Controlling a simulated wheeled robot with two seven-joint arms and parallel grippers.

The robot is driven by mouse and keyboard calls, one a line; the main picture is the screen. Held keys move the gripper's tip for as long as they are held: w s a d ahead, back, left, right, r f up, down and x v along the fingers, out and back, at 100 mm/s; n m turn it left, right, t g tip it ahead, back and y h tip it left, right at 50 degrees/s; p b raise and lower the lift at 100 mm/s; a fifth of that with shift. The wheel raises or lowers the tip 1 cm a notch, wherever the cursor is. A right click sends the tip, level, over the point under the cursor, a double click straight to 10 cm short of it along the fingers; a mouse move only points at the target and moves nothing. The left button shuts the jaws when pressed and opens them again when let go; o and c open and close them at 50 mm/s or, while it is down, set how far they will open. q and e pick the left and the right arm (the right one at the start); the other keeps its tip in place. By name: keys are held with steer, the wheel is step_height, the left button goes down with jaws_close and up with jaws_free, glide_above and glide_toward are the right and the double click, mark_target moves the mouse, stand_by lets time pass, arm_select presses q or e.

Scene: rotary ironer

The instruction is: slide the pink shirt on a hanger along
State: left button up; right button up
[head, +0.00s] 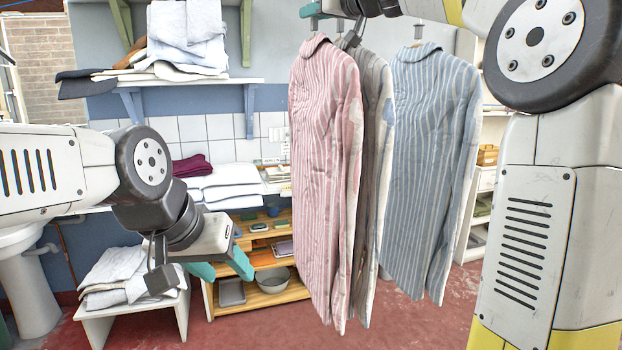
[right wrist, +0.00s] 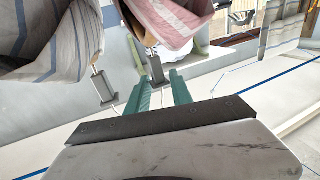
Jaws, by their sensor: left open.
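The pink striped shirt (head: 322,170) hangs at the left of a row of hanging shirts in the head view. Its collar also shows in the right wrist view (right wrist: 172,22), upside down, with the hanger's metal stem below it. My left gripper (head: 221,266) is open and empty, low and left of the shirts.
A grey-brown shirt (head: 374,150) hangs close behind the pink one. A blue striped shirt (head: 432,160) hangs to the right. Wooden shelves (head: 268,298) with bowls and a white stool (head: 98,314) with folded cloth stand left. Red floor (head: 400,325) is clear below the shirts.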

jaws_close()
steer(key=s+a, duration=0.2)
steer(key=a, duration=0.3)
steer(key=shift+a+r, duration=0.25)
steer(key=shift+a, duration=0.1)
stand_by(0.4)
steer(key=shift+s+a+r, duration=0.1)
steer(key=shift+s+a, duration=0.2)
steer(key=shift+a, duration=0.65)
steer(key=shift+s+a+r, duration=0.1)
steer(key=shift+s+a, duration=0.15)
steer(key=shift+a, duration=0.7)
steer(key=shift+s+a, duration=0.3)
steer(key=shift+a, duration=0.75)
steer(key=shift+s+a+r, duration=0.1)
steer(key=shift+s+a, duration=0.1)
steer(key=shift+a, duration=0.45)
steer(key=shift+s+a+r, duration=0.1)
steer(key=shift+s+a, duration=0.15)
steer(key=shift+a, duration=0.4)
steer(key=shift+s+a+r, duration=0.1)
steer(key=shift+s+a, duration=0.1)
steer(key=shift+a, duration=0.45)
